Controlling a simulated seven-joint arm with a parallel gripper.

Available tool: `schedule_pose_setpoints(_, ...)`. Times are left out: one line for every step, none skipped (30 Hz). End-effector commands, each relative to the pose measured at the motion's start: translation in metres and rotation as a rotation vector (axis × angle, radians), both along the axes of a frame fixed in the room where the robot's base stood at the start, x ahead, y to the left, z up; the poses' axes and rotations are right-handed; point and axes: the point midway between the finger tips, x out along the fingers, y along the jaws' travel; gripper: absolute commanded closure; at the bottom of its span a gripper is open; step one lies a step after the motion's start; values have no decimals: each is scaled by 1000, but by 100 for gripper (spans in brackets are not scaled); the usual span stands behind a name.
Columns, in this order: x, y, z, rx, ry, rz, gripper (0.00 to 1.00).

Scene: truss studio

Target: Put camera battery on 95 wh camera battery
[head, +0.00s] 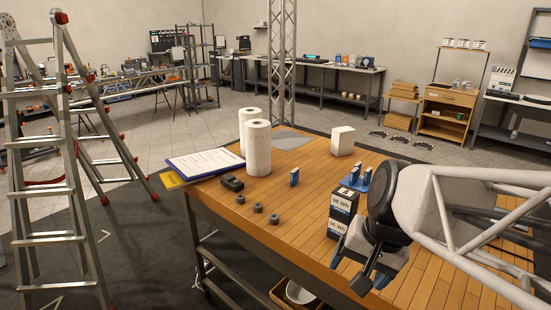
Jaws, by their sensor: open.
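Two black camera batteries with white labels stand as an upright stack on the wooden table. The upper battery (343,205) has a label that seems to read 98 Wh. The lower 95 Wh camera battery (337,227) is directly beneath it, and the two look to be touching. My gripper (350,271) is open, at the front right of the stack and nearer the camera. Nothing shows between its fingers. My arm hides part of the table at the right, and I cannot tell whether a finger touches the lower battery.
Blue items (367,177) stand just behind the stack. A small blue battery (294,177), several dark round pieces (257,208), a black device (232,183), white rolls (258,150), a clipboard (205,162) and a white box (343,141) are on the table (300,231).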

Motion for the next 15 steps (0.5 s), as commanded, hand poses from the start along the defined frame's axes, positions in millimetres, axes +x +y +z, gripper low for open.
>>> schedule_pose_setpoints(-10,1,1,-57,-24,78,21)
schedule_pose_setpoints(-14,1,2,-91,-36,124,21)
schedule_pose_setpoints(-20,0,2,-133,-52,177,21)
schedule_pose_setpoints(-24,-1,2,-161,-60,214,21)
schedule_pose_setpoints(-27,-1,2,-186,-67,248,21)
schedule_pose_setpoints(-31,-3,3,-216,-77,286,21)
schedule_pose_setpoints(-33,-3,4,-236,-84,311,21)
schedule_pose_setpoints(-34,-4,4,-252,-90,332,21)
schedule_pose_setpoints(-36,-4,4,-270,-95,355,21)
schedule_pose_setpoints(-37,-5,4,-280,-98,368,21)
schedule_pose_setpoints(-38,-5,4,-288,-100,379,21)
schedule_pose_setpoints(-39,-6,5,-295,-102,388,21)
schedule_pose_setpoints(-39,-6,5,-298,-103,391,21)
schedule_pose_setpoints(-39,-6,5,-300,-104,394,21)
schedule_pose_setpoints(-39,-6,5,-301,-104,394,21)
